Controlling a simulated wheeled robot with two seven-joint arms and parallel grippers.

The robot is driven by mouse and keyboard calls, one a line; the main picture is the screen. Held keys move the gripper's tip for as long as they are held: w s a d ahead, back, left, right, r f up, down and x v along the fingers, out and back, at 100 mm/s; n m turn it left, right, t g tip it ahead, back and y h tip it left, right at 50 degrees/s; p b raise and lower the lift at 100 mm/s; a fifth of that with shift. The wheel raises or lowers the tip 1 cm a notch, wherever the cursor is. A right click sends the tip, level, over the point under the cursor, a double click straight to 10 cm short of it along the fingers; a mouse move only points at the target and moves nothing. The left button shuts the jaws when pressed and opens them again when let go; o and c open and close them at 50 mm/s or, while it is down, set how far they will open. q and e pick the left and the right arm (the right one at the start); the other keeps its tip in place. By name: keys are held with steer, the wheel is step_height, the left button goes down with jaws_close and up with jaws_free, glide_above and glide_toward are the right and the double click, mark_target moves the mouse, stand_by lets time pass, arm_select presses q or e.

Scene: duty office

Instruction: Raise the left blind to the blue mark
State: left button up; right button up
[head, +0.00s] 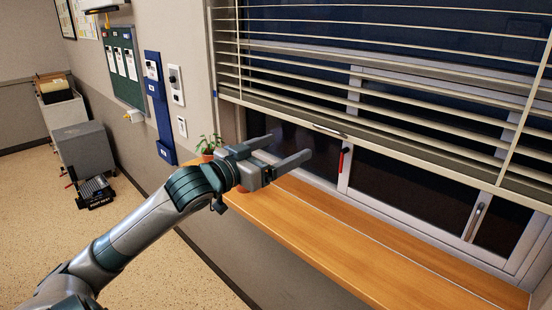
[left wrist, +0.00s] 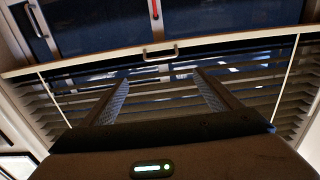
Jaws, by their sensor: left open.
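The blind (head: 400,108) has cream slats and hangs partway down the window in the head view. Its bottom rail (head: 420,160) carries a small pull handle (head: 328,130). A small blue patch (head: 215,93), possibly the blue mark, shows on the frame by the rail's left end. My left gripper (head: 290,148) is open and empty, above the sill and in front of the window, with its fingers pointing right. In the left wrist view the handle (left wrist: 160,50) lies beyond and roughly between the fingertips (left wrist: 160,78), apparently apart from them. My right gripper is out of view.
A wooden sill (head: 330,235) runs below the window. A potted plant (head: 208,145) stands at its left end, close to my left gripper. A window latch with a red grip (head: 344,158) is below the handle. Grey cabinets (head: 84,145) stand far left.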

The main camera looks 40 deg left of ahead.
arm_select(q)
steer(key=shift+s, duration=0.85)
